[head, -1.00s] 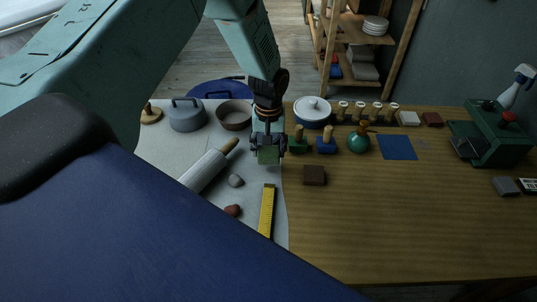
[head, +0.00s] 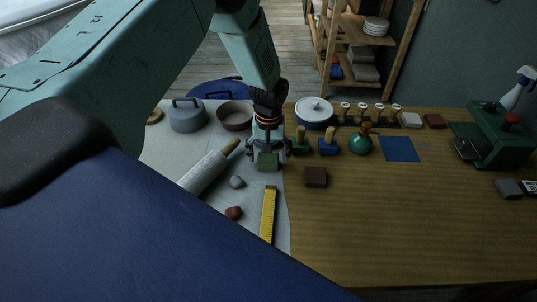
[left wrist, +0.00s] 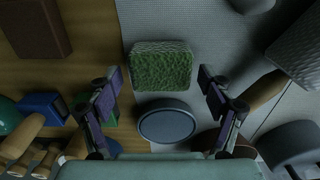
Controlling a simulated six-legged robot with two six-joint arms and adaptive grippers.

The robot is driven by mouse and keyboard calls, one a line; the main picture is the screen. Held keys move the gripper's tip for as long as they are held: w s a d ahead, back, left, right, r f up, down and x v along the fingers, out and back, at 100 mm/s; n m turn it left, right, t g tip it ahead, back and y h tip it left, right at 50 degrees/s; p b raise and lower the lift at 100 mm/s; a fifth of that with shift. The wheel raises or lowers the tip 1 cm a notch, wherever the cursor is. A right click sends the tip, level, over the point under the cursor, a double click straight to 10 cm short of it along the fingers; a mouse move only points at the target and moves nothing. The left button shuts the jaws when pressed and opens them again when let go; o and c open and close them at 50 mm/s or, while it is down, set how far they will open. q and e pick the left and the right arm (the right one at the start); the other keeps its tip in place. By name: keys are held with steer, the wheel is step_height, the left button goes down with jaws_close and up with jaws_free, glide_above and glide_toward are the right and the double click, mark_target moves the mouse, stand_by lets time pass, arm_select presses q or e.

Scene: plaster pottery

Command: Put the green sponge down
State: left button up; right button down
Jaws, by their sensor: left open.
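The green sponge (head: 267,161) lies at the right part of the pale cloth, close to where the bare wood begins. In the left wrist view the sponge (left wrist: 160,70) shows its rough green face, with a grey textured side. My left gripper (head: 267,156) is right at the sponge, pointing down. In the wrist view its two fingers (left wrist: 160,92) are spread, one on each side, with gaps to the sponge. The sponge seems to rest on the cloth; its underside is hidden. My right gripper is in neither view.
A brown block (head: 316,177) lies to the right. Green (head: 300,143) and blue (head: 328,146) wooden-handled tools stand close behind it. A rolling pin (head: 208,172), grey stone (head: 237,182) and yellow ruler (head: 268,212) lie on the cloth (head: 205,208). The wood at front right is clear.

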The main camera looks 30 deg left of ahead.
mark_target(269, 156)
arm_select(q)
step_height(269, 156, up, 12)
steer(key=p, duration=0.1)
steer(key=shift+d+p, duration=0.15)
steer(key=shift+p, duration=0.15)
steer(key=shift+s, duration=0.1)
steer(key=shift+f, duration=0.1)
step_height(269, 156, down, 12)
steer(key=shift+f+b, duration=0.1)
steer(key=shift+b, duration=0.85)
step_height(269, 156, up, 3)
steer(key=shift+f+p, duration=0.2)
steer(key=shift+p, duration=0.1)
steer(key=shift+r, duration=0.85)
